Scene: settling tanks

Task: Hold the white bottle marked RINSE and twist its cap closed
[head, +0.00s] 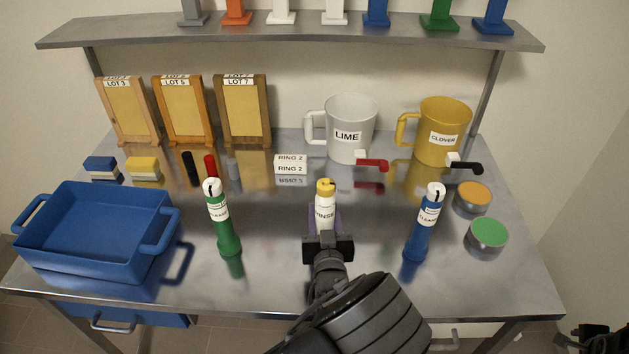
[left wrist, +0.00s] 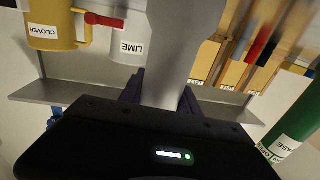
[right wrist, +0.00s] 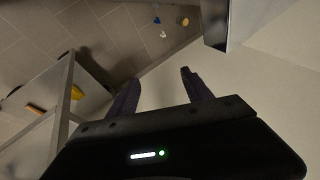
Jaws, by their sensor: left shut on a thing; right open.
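The white RINSE bottle (head: 324,215) stands upright at the middle of the steel table, with a yellow cap (head: 325,187) on top. A dark slit or mark shows on the cap; I cannot tell how tight it sits. My left gripper (head: 326,236) is shut around the bottle's lower body from the front and hides its base. In the left wrist view the bottle (left wrist: 174,50) is a pale grey shape between the fingers. My right gripper (right wrist: 160,95) is open and empty, away from the table; part of it shows at the lower right of the head view (head: 592,335).
A green bottle (head: 226,234) stands left of the RINSE bottle and a blue one (head: 417,240) right. A blue bin (head: 85,262) fills the left side. Round orange (head: 473,197) and green (head: 488,233) lidded tubs stand right. Mugs LIME (head: 350,128) and CLOVER (head: 442,130) stand behind.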

